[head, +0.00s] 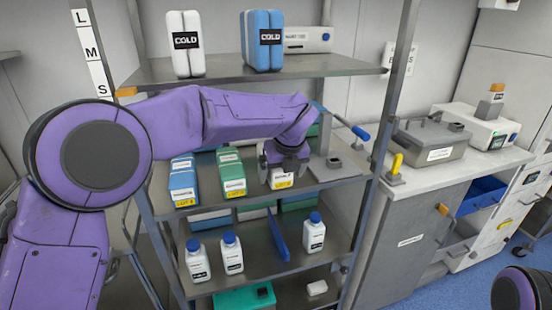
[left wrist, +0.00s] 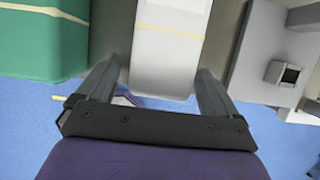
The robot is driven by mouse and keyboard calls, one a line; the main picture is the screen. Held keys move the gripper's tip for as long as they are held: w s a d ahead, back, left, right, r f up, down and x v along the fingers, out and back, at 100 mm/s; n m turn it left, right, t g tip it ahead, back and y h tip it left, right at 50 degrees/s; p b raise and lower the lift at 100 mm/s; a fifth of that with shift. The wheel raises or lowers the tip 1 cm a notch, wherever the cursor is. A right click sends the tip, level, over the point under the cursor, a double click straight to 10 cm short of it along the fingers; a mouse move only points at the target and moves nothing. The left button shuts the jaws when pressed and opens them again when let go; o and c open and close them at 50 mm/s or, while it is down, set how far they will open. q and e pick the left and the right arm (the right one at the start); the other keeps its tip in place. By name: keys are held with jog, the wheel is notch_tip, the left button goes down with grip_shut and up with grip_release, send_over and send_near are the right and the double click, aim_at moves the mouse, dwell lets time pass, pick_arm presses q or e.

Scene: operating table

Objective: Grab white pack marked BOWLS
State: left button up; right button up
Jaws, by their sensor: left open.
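The white pack (head: 281,181) stands on the middle shelf of the rack, at the right end of a row of packs. It has a dark label and a yellow tag low on its front; the print is too small to read surely. My left gripper (head: 286,162) is open at its upper part and hides some of it. In the left wrist view the white pack (left wrist: 170,52), with a tan band across it, lies between the two spread fingers of my left gripper (left wrist: 157,88). A gap shows beside the fingers. My right gripper is not in view.
A green pack (head: 231,172) and a blue pack (head: 183,181) stand left of it. A grey device (head: 338,166) stands close on the right. The upper shelf (head: 220,70) is above my forearm. White bottles (head: 232,254) stand on the shelf below.

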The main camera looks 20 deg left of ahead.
pick_arm(q)
jog(key=shift+w+a, duration=0.3)
jog(key=shift+a, duration=0.05)
jog(key=w+a+p, duration=0.1)
jog(key=w+a, duration=0.1)
jog(key=w, duration=0.1)
jog(key=w+a+p, duration=0.1)
jog(key=w, duration=0.1)
jog(key=shift+f+p, duration=0.3)
jog(key=shift+f, duration=0.4)
jog(key=shift+s, duration=0.1)
jog(key=c, duration=1.2)
